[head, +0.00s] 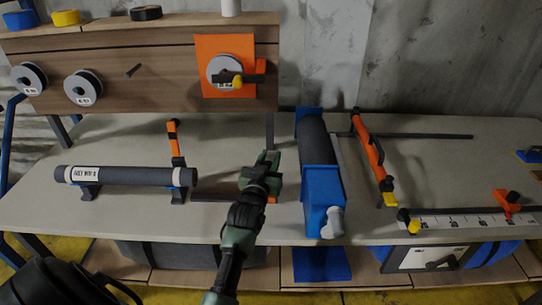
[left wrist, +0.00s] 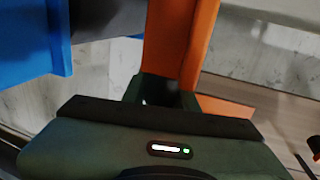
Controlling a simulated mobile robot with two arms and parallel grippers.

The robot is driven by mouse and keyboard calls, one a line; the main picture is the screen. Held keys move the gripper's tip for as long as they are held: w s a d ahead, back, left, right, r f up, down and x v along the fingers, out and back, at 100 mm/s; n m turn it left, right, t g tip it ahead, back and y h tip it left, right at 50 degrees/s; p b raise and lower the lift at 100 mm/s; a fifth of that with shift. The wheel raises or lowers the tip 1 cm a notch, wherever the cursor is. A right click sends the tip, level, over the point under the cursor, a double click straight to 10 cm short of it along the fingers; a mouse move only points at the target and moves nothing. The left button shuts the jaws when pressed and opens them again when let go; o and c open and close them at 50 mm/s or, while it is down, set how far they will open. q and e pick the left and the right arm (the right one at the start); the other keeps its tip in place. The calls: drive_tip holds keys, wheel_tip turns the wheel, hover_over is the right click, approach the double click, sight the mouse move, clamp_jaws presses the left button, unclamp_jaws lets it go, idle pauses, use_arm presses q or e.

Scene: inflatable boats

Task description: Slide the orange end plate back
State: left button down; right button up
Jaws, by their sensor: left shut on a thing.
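The orange end plate (left wrist: 180,40) stands upright between the fingers of my left gripper in the left wrist view. In the head view only a small orange piece (head: 272,199) shows beside the gripper; the rest is hidden behind it. My left gripper (head: 262,165) is shut on the plate, low over the worktable, just left of the blue-ended dark roller. My right gripper is not in view.
The blue roller housing (head: 322,190) stands close to the right of my gripper. A dark tube (head: 125,176) rests on stands at the left, near an orange upright (head: 174,138). The worktable (head: 110,215) has free room at its front left. A spool board (head: 150,75) rises behind.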

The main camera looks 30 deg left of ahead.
use_arm(q)
drive_tip(key=shift+w+d, duration=0.15)
drive_tip(key=shift+d, duration=0.1)
drive_tip(key=c, duration=1.1)
unclamp_jaws()
drive_tip(key=shift+d, duration=0.1)
drive_tip(key=v, duration=0.7)
drive_tip(key=shift+s+d+b, duration=0.15)
drive_tip(key=shift+s+b, duration=0.15)
drive_tip(key=shift+b, duration=0.15)
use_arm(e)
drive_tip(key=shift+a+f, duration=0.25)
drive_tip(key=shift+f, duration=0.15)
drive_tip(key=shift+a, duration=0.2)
use_arm(q)
drive_tip(key=shift+f, duration=0.1)
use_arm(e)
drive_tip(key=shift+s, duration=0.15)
